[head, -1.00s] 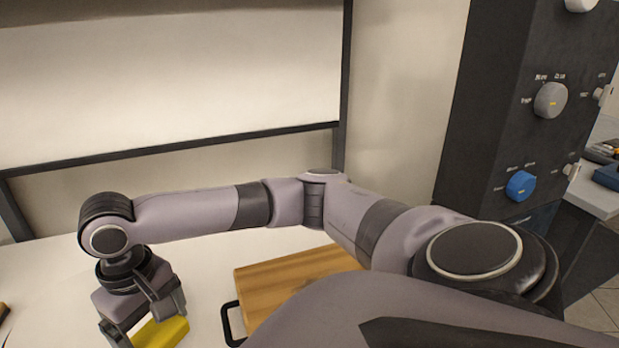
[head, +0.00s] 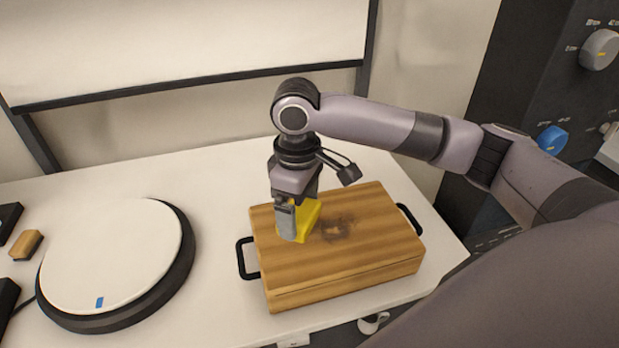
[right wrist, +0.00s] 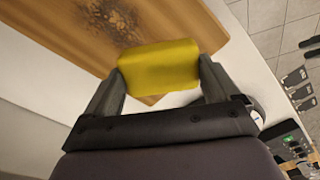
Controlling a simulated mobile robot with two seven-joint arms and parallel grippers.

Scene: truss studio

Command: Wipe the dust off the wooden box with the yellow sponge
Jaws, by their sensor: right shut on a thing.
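The wooden box (head: 360,254) sits on the white table with a black handle at each end. A dark dust patch (head: 338,228) lies on its top, and it also shows in the right wrist view (right wrist: 115,22). My right gripper (head: 296,222) is shut on the yellow sponge (head: 309,214), over the left part of the box top, left of the patch. In the right wrist view the sponge (right wrist: 158,68) is between both fingers. I cannot tell whether the sponge touches the wood. My left gripper is not in view.
A round white turntable (head: 115,258) with a black rim and a blue mark stands on the table (head: 215,310) at the left. A small wooden block (head: 26,244) lies left of it. A dark panel with knobs (head: 553,139) stands at the right.

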